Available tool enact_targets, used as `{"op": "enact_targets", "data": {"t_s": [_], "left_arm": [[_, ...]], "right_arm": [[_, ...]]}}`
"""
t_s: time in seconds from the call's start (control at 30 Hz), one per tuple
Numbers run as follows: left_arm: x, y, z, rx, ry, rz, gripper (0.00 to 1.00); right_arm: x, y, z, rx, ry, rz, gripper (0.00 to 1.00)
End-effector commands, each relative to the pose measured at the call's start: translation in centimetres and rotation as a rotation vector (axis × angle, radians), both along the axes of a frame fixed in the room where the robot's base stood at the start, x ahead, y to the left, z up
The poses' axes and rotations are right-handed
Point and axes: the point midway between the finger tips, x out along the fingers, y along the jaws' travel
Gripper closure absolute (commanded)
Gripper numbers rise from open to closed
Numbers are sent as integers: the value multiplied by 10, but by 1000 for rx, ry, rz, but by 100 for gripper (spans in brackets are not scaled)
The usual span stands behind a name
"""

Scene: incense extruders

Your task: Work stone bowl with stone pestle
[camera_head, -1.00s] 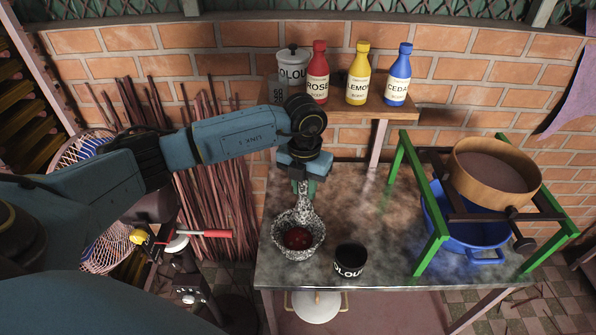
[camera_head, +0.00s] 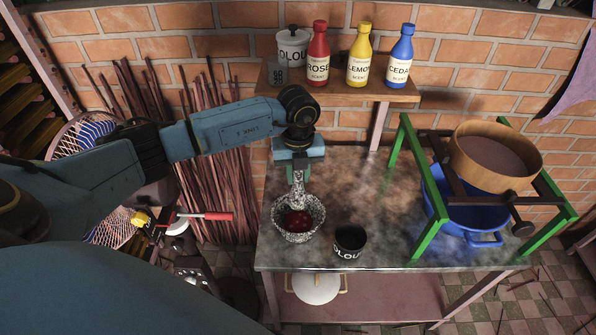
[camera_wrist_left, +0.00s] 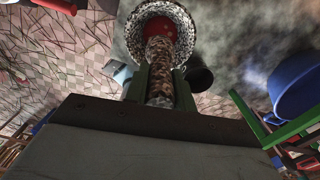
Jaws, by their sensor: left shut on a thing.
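The speckled black-and-white stone bowl (camera_head: 298,236) stands on the left part of the metal table and holds a dark red mass (camera_head: 298,221). My left gripper (camera_head: 298,180) is shut on the speckled stone pestle (camera_head: 297,194), which points down into the bowl. In the left wrist view the pestle (camera_wrist_left: 160,62) lies between the fingers (camera_wrist_left: 160,88), and its far end reaches the red mass (camera_wrist_left: 158,30) in the bowl (camera_wrist_left: 183,22). Whether the pestle's tip touches the red mass is hard to tell. My right gripper is not in view.
A black cup (camera_head: 349,246) stands just right of the bowl. A green stand (camera_head: 432,225) with a wooden sieve (camera_head: 500,180) and a blue basin (camera_head: 462,215) fills the table's right. Bottles (camera_head: 357,58) line the shelf (camera_head: 350,92). The table's middle (camera_head: 365,185) is clear.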

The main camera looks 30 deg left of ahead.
Motion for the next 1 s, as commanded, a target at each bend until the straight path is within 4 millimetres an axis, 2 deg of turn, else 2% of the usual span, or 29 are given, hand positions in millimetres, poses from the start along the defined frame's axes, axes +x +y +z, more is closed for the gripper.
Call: {"op": "enact_targets", "data": {"t_s": [0.3,0.8,1.0], "left_arm": [[0,-1,-31,-2,-1,-1,98],[0,-1,-75,-1,-1,-1,98],[1,0,-87,-1,-2,-1,98]], "right_arm": [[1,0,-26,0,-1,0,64],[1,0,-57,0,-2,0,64],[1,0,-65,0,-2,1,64]]}}
